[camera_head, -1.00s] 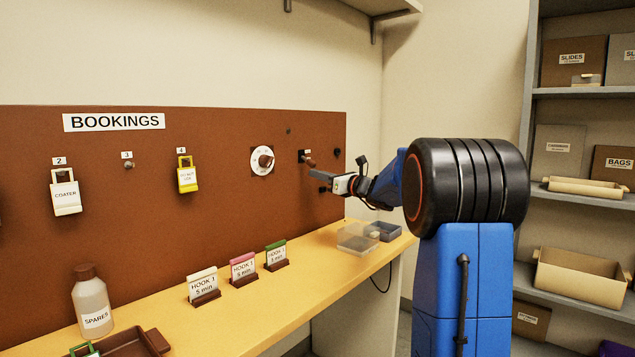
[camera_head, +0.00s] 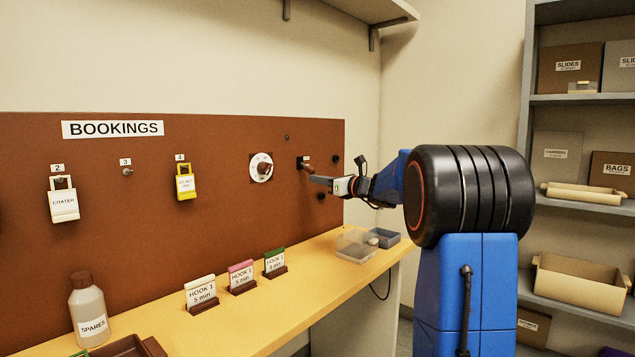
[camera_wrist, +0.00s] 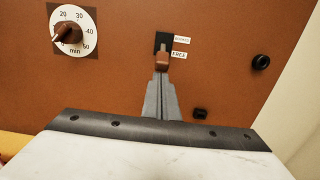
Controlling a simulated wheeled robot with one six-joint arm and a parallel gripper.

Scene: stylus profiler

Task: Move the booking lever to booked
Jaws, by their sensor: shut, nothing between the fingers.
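The booking lever (camera_wrist: 162,61) has a brown handle on a black plate on the brown board. Two white labels stand to its right in the wrist view, a blurred upper one (camera_wrist: 182,40) and one reading FREE (camera_wrist: 178,61). The handle is beside the FREE label, at the lower end of the plate. The lever also shows in the head view (camera_head: 308,167). My gripper (camera_wrist: 162,82) is shut, with its tips just below the handle in the wrist view. I cannot tell whether they touch it. In the head view my gripper (camera_head: 312,179) points at the board.
A timer dial (camera_wrist: 70,32) is left of the lever. Black knobs (camera_wrist: 262,62) are on the board to the right. Clear boxes (camera_head: 357,245) and sign holders (camera_head: 241,277) stand on the yellow bench (camera_head: 250,318). The board around the lever is mostly bare.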

